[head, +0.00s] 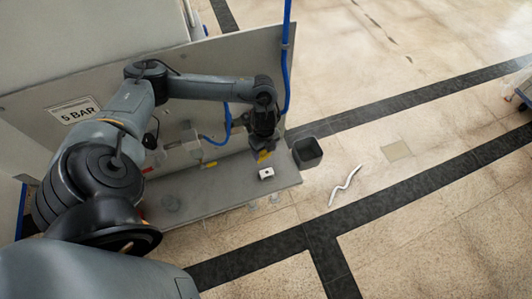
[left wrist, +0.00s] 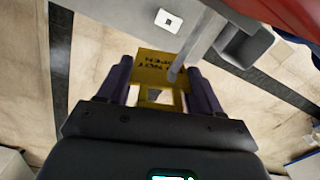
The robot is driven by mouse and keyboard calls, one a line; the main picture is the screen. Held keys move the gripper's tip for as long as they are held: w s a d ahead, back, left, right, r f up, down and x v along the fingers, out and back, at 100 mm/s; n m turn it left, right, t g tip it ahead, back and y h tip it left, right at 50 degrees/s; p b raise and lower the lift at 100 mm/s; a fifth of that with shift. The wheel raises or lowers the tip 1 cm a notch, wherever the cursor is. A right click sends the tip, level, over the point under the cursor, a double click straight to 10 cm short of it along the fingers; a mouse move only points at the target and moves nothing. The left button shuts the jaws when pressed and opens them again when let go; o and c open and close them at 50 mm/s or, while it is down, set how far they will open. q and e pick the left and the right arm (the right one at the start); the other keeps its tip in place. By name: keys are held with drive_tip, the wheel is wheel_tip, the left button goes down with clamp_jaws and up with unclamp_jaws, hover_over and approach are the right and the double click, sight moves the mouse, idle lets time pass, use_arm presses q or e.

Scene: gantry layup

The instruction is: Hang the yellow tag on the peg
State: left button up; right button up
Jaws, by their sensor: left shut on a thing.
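My left gripper (head: 264,143) is above the right end of the grey shelf. In the left wrist view, its purple fingers (left wrist: 166,88) are shut on the yellow tag (left wrist: 155,66), which has dark lettering and a cut-out near the fingers. The tag also shows as a small yellow patch below the gripper in the head view (head: 263,156). A grey rod (left wrist: 190,52), which may be the peg, ends over the tag's right part in the wrist view; I cannot tell whether they touch. My right gripper is not in view.
A white block with a dark square (head: 266,173) sits on the grey shelf (head: 225,190). A dark open bin (head: 307,152) stands beside the shelf's right end. A blue hose (head: 286,60) hangs by the back panel, which bears a "5 BAR" sign (head: 75,111). A pale crooked strip (head: 345,186) lies on the floor.

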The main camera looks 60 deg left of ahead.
use_arm(q)
drive_tip(key=a, duration=0.2)
drive_tip(key=a+f, duration=0.1)
drive_tip(key=shift+w+a, duration=0.3)
drive_tip(key=shift+a, duration=0.05)
drive_tip(key=shift+f, duration=0.1)
idle(0.4)
idle(0.4)
drive_tip(key=o, duration=1.1)
drive_tip(key=shift+b, duration=0.3)
